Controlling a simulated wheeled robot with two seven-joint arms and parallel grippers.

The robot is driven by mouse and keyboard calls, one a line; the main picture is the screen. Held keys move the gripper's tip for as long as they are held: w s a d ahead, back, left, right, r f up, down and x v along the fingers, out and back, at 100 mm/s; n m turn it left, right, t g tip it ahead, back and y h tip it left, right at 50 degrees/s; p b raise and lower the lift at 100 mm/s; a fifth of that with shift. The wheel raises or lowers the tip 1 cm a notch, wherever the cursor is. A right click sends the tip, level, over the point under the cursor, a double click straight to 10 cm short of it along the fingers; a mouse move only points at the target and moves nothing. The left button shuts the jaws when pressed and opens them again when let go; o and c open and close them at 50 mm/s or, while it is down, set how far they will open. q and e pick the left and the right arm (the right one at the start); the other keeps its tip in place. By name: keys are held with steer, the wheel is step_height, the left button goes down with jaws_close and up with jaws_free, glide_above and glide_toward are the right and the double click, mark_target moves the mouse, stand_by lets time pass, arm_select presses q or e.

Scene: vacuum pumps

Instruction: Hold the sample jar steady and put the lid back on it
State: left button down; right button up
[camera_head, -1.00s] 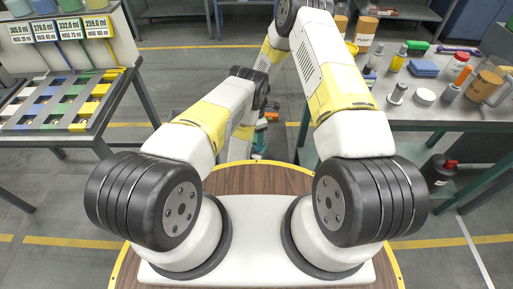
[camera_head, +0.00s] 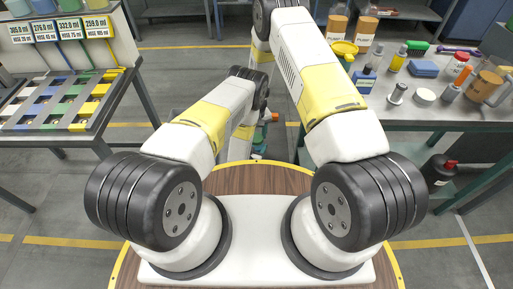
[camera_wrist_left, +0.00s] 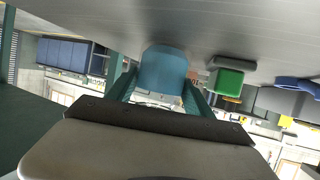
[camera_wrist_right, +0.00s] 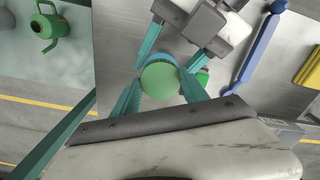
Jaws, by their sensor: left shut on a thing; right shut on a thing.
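The blue sample jar (camera_wrist_left: 163,70) sits between the teal fingers of my left gripper (camera_wrist_left: 161,88), which is shut on it, in the left wrist view. In the right wrist view, my right gripper (camera_wrist_right: 160,82) is shut on the round green lid (camera_wrist_right: 159,84). The lid lies over the jar from this camera, and only a blue rim of the jar (camera_wrist_right: 160,57) shows behind it. I cannot tell whether lid and jar touch. My left gripper's fingers reach in from the top. In the head view, my arms hide the jar, lid and both gripper tips.
In the right wrist view, a green block (camera_wrist_right: 203,77), blue tool (camera_wrist_right: 262,45) and yellow block (camera_wrist_right: 309,67) lie nearby. A left rack (camera_head: 60,100) holds coloured blocks.

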steer(key=o, duration=1.6)
steer(key=shift+c, duration=0.2)
steer(key=shift+r, duration=0.1)
steer(key=shift+r, duration=2.15)
step_height(320, 180, up, 4)
steer(key=n, duration=0.4)
steer(key=shift+f, duration=0.2)
steer(key=shift+f, duration=0.1)
